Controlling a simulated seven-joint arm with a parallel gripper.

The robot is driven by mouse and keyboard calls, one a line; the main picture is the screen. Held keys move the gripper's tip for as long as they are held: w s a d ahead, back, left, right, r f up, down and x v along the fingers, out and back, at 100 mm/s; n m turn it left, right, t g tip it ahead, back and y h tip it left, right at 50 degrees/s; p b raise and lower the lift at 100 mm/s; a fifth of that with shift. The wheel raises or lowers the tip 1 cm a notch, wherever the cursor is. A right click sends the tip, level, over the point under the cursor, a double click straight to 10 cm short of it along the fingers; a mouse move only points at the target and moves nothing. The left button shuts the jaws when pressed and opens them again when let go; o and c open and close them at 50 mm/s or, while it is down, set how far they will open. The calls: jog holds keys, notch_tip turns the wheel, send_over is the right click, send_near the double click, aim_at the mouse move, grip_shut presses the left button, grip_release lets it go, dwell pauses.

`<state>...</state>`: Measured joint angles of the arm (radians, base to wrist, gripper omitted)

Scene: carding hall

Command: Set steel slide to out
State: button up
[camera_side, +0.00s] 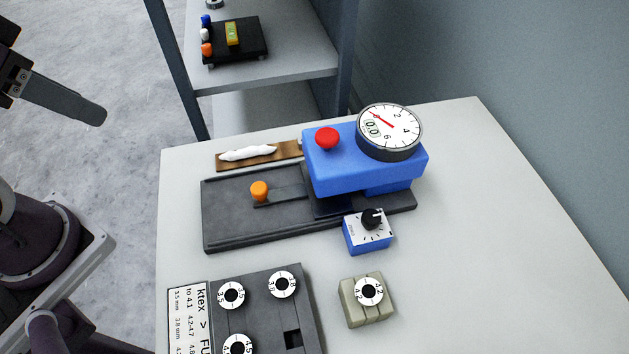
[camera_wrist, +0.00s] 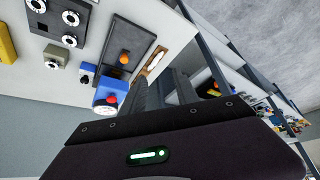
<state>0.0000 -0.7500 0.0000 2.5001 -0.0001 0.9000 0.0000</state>
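The steel slide (camera_side: 290,193) is a dark flat bar with an orange knob (camera_side: 259,190) at its left end. It lies on a dark base plate (camera_side: 228,226), and its right end runs under the blue gauge housing (camera_side: 345,172). The orange knob also shows in the wrist view (camera_wrist: 124,58), on the dark plate. My gripper (camera_side: 98,116) is at the upper left of the side view, in the air beyond the table's left edge and well apart from the slide. In the wrist view its two dark fingers (camera_wrist: 162,92) stand apart with nothing seen between them.
A red button (camera_side: 327,138) and a round dial (camera_side: 389,131) top the housing. A blue knob box (camera_side: 368,232) stands in front. A white sliver lies on a brown strip (camera_side: 293,149) behind the plate. A weight tray (camera_side: 258,280) and grey block (camera_side: 366,309) are nearer. The table's right side is clear.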

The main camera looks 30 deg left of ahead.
dwell(0.4)
jog(key=shift+o, duration=1.3)
jog(key=shift+w+m, duration=0.3)
jog(key=shift+m, duration=0.3)
jog(key=m+g, duration=0.6)
jog(key=m, duration=2.9)
send_over(259, 186)
notch_tip(259, 186, down, 15)
jog(key=shift+d+f, duration=0.1)
notch_tip(259, 186, down, 6)
jog(key=shift+r, duration=0.1)
jog(key=shift+f, duration=0.55)
grip_shut()
